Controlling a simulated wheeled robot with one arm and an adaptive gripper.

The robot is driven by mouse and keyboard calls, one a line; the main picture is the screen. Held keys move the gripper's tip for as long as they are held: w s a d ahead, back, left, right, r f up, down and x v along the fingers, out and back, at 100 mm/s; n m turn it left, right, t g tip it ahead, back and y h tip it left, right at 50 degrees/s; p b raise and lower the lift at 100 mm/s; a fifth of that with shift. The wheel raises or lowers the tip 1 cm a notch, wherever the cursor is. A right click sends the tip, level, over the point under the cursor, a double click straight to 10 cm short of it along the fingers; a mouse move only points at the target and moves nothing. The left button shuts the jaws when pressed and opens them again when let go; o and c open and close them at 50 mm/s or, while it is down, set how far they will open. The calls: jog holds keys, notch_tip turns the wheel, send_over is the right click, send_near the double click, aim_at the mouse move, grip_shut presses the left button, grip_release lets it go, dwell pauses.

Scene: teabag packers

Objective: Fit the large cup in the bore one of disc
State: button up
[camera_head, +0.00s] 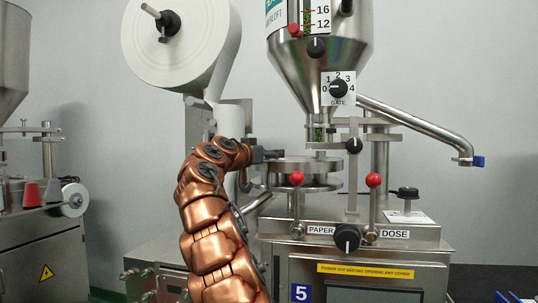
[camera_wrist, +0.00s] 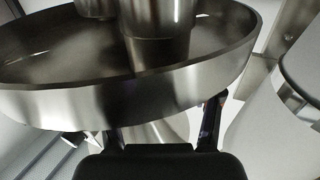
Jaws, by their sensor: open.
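The steel disc (camera_head: 322,181) sits on the machine under the hopper. In the wrist view its raised rim (camera_wrist: 75,105) fills much of the upper picture. A wide steel cylinder (camera_wrist: 158,20) and a second one beside it (camera_wrist: 97,8) show above the disc, cut off by the top edge; I cannot tell whether either is the large cup. Bore one cannot be made out. My gripper (camera_head: 270,155) is at the disc's left side in the head view. In the wrist view my gripper (camera_wrist: 163,128) has its dark fingers spread apart close to the rim, with no object seen between them.
The hopper (camera_head: 305,60) and its outlet stand above the disc. Red-knobbed levers (camera_head: 297,179) and (camera_head: 374,181) rise in front. A large paper roll (camera_head: 180,45) hangs at upper left. A slanted pipe (camera_head: 420,127) reaches right. Another machine (camera_head: 40,240) stands at left.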

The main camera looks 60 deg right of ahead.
jog(key=shift+a, duration=0.2)
jog(key=a, duration=1.1)
jog(key=shift+a, duration=0.35)
jog(key=shift+w, duration=0.1)
dwell(0.3)
jog(key=s+a+f+n+y, duration=0.35)
jog(key=a+f, duration=0.35)
jog(key=f, duration=0.4)
jog(key=s+a+f+n+t+y, duration=0.1)
jog(key=s+a+f+n+y, duration=0.2)
jog(key=a+f, duration=0.6)
jog(key=s+a+f+n+y, duration=0.25)
jog(key=a+f+y, duration=0.2)
jog(key=f, duration=0.85)
jog(key=s+a+f+n+g+y, duration=0.1)
jog(key=s+a+f+n+y, duration=0.15)
jog(key=s+a+f, duration=0.45)
jog(key=s+a+f+n+g+y, duration=0.15)
jog(key=s+a+f+n, duration=0.25)
jog(key=a, duration=0.5)
jog(key=s+a+f+n+g+y, duration=0.1)
jog(key=s+a+f+n+y, duration=0.2)
jog(key=s+a+f, duration=0.4)
notch_tip(320, 180, up, 27)
jog(key=a+t+p, duration=0.1)
jog(key=p, duration=2.3)
jog(key=shift+w+p, duration=0.3)
jog(key=shift+p, duration=0.05)
